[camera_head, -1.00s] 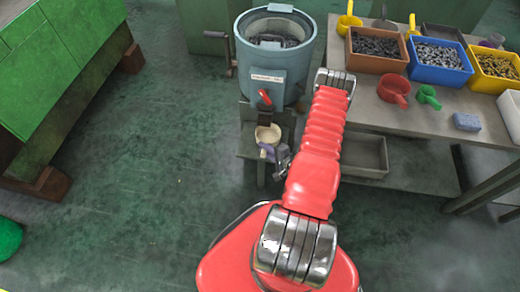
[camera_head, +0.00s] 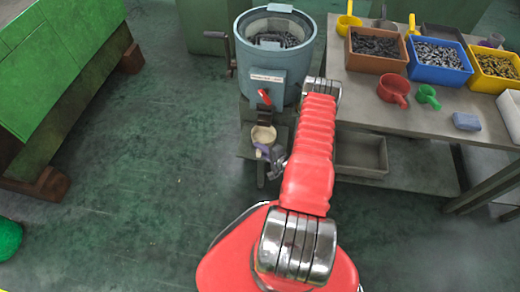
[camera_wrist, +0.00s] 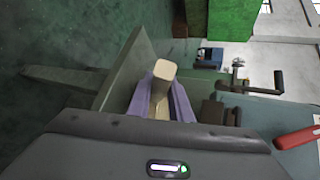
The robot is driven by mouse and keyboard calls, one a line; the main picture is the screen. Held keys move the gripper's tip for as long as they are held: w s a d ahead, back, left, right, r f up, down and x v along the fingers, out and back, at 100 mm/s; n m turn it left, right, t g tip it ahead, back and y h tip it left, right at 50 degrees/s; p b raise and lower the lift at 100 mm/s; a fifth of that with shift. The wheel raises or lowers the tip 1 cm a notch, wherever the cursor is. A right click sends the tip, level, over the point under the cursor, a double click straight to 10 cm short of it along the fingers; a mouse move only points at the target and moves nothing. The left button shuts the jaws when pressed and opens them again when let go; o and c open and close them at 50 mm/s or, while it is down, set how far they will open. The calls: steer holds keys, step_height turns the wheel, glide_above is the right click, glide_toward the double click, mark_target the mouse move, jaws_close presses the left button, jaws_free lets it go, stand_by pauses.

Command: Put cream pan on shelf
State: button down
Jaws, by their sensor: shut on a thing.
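The cream pan (camera_head: 263,134) is a small round scoop-like pan, seen in the head view just below the spout of the grey-blue drum. My gripper (camera_head: 268,153), with purple fingers, is shut on its handle, on the near side of the pan. In the wrist view the cream handle of the pan (camera_wrist: 164,70) sits between the purple fingers of my gripper (camera_wrist: 163,103); the bowl is not clearly visible there. A grey shelf (camera_head: 245,147) under the drum lies right by the pan. Whether the pan touches it cannot be told.
The drum (camera_head: 275,62) has a red-handled spout and a side crank. A grey tray (camera_head: 362,155) sits below.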

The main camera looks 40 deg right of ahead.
steer(key=shift+f, duration=0.1)
steer(key=c, duration=1.6)
jaws_free()
steer(key=shift+v, duration=6.05)
